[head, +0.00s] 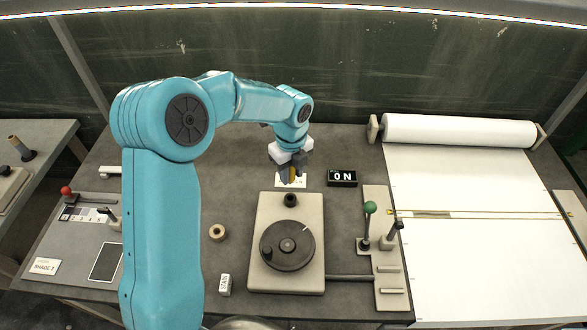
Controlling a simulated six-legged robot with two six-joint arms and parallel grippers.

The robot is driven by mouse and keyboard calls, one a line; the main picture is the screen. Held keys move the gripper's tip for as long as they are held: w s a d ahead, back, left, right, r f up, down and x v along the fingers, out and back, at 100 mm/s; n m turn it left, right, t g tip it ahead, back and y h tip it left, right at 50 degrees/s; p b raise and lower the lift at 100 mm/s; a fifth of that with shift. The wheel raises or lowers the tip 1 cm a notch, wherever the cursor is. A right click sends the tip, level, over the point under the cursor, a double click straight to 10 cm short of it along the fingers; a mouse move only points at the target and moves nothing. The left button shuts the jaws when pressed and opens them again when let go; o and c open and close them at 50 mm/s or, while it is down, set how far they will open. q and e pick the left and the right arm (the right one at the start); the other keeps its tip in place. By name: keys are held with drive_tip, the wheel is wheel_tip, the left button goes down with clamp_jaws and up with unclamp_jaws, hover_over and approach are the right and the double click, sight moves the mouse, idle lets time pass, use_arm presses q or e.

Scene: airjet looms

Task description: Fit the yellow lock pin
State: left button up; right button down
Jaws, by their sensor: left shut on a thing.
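My left gripper (288,175) points down near the back of the table's middle and is shut on the yellow lock pin. Only a small yellow part of the pin (292,173) shows between the dark fingers. A white label (302,183) lies below and behind the fingers, its text mostly covered. Just in front is a light base plate (259,212) with a short black round fitting (290,200) at its back and a black handwheel (287,246) with a knob. Whether the pin touches the table cannot be told. My right gripper is not in view.
A black "ON" display (342,178) stands right of the gripper. A green-knobbed lever (369,209) rises from a plate at right, beside the white cloth (470,260). A tan ring (217,232) and small white block (225,284) lie left of the base plate.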

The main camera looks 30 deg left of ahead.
use_arm(q)
drive_tip(key=shift+f, duration=0.15)
drive_tip(key=shift+s+d+f+b, duration=0.1)
drive_tip(key=shift+f+b, duration=0.7)
wheel_tip(320, 180, down, 3)
drive_tip(key=shift+r+b, duration=0.1)
drive_tip(key=shift+b, duration=0.85)
drive_tip(key=shift+f+b, duration=0.35)
drive_tip(key=shift+f, duration=0.2)
drive_tip(key=shift+f+b, duration=1.15)
drive_tip(key=shift+f, duration=0.5)
drive_tip(key=o, duration=1.1)
drive_tip(key=shift+o, duration=0.2)
drive_tip(key=shift+r, duration=0.1)
